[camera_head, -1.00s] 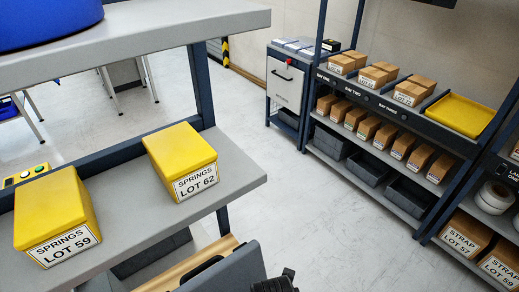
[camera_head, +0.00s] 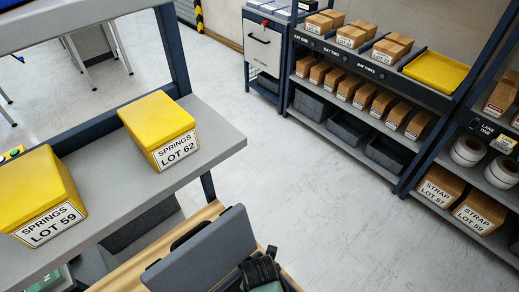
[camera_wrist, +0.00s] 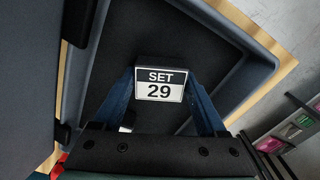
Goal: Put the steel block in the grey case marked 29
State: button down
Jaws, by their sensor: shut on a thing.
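In the wrist view, the blue fingers of my gripper (camera_wrist: 160,78) close in on both sides of a small dark block (camera_wrist: 160,86) with a white label reading SET 29. I take this to be the steel block; bare steel is not clear. Behind it is the dark interior of an open grey case (camera_wrist: 250,72). Its lid (camera_wrist: 28,85) stands open at the left. In the head view, the case's raised lid (camera_head: 205,252) shows beside my gripper (camera_head: 265,272), whose fingertips are hidden. I cannot see a number on the case itself, nor whether the block touches it.
The case rests on a wooden surface (camera_head: 160,252). Yellow SPRINGS boxes, LOT 59 (camera_head: 40,195) and LOT 62 (camera_head: 158,132), stand on the grey shelf (camera_head: 225,138) at left. A shelf rack (camera_head: 375,150) with cartons stands across open floor (camera_head: 290,190).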

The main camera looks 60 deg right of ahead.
jog(key=shift+f, duration=0.1)
grip_release()
notch_tip(320, 180, up, 12)
dwell(0.6)
dwell(0.5)
